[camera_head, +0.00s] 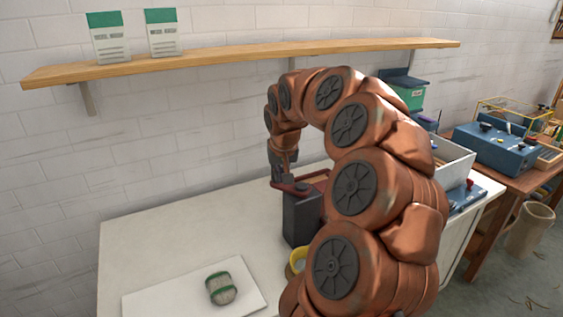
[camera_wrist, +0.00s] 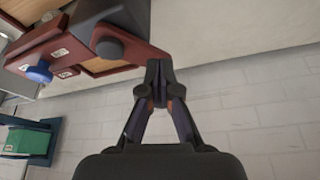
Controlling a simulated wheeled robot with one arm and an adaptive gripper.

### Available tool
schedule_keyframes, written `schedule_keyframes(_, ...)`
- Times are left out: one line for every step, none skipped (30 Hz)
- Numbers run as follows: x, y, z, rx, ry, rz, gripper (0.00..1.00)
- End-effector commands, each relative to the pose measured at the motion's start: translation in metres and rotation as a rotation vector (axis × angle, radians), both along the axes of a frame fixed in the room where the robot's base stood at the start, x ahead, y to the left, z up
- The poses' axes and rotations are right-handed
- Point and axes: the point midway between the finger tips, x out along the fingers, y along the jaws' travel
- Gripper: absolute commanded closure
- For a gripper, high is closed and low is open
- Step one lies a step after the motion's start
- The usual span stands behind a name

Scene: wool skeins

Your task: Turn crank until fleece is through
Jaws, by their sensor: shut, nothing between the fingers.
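A hand-cranked machine with a dark grey body (camera_head: 300,218) and a dark red top frame stands on the white table, partly hidden by my arm. In the wrist view its red frame (camera_wrist: 70,40) fills the upper left, with a dark round hub (camera_wrist: 110,48). A red crank arm (camera_wrist: 140,55) runs from the hub toward my fingertips. My gripper (camera_wrist: 158,68) is shut at the crank arm's end; I cannot tell whether they touch. In the head view my gripper (camera_head: 283,180) is above the machine's left side. I cannot make out any fleece in the machine.
A grey-green wool bundle (camera_head: 220,289) lies on a white board (camera_head: 150,300). A yellow ring-shaped thing (camera_head: 296,262) is beside the machine. A white box (camera_head: 452,160) stands behind my arm. A wooden shelf (camera_head: 240,53) runs above. The table's left side (camera_head: 160,235) is clear.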

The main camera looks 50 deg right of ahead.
Motion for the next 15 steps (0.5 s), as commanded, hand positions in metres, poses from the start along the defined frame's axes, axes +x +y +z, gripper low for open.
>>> schedule_keyframes(0.001, -0.001, -0.005, 0.004, 0.005, 0.0, 1.0)
schedule_keyframes(0.002, -0.001, -0.009, 0.004, 0.006, 0.001, 1.0)
schedule_keyframes(0.003, -0.002, -0.013, 0.004, 0.006, 0.001, 1.0)
schedule_keyframes(0.006, -0.003, -0.013, 0.002, 0.004, 0.002, 1.0)
schedule_keyframes(0.008, -0.005, -0.012, 0.001, 0.003, 0.002, 1.0)
schedule_keyframes(0.011, -0.007, -0.011, 0.001, 0.002, 0.001, 1.0)
schedule_keyframes(0.013, -0.009, -0.011, 0.001, 0.002, 0.002, 1.0)
schedule_keyframes(0.014, -0.01, -0.011, 0.001, 0.002, 0.002, 1.0)
schedule_keyframes(0.017, -0.012, -0.011, 0.001, 0.002, 0.002, 1.0)
schedule_keyframes(0.019, -0.013, -0.01, 0.001, 0.002, 0.002, 1.0)
schedule_keyframes(0.021, -0.014, -0.011, 0.001, 0.002, 0.002, 1.0)
schedule_keyframes(0.023, -0.016, -0.01, 0.002, 0.002, 0.002, 1.0)
schedule_keyframes(0.025, -0.017, -0.01, 0.002, 0.002, 0.002, 1.0)
schedule_keyframes(0.026, -0.018, -0.011, 0.002, 0.002, 0.002, 1.0)
schedule_keyframes(0.029, -0.02, -0.011, 0.002, 0.002, 0.001, 1.0)
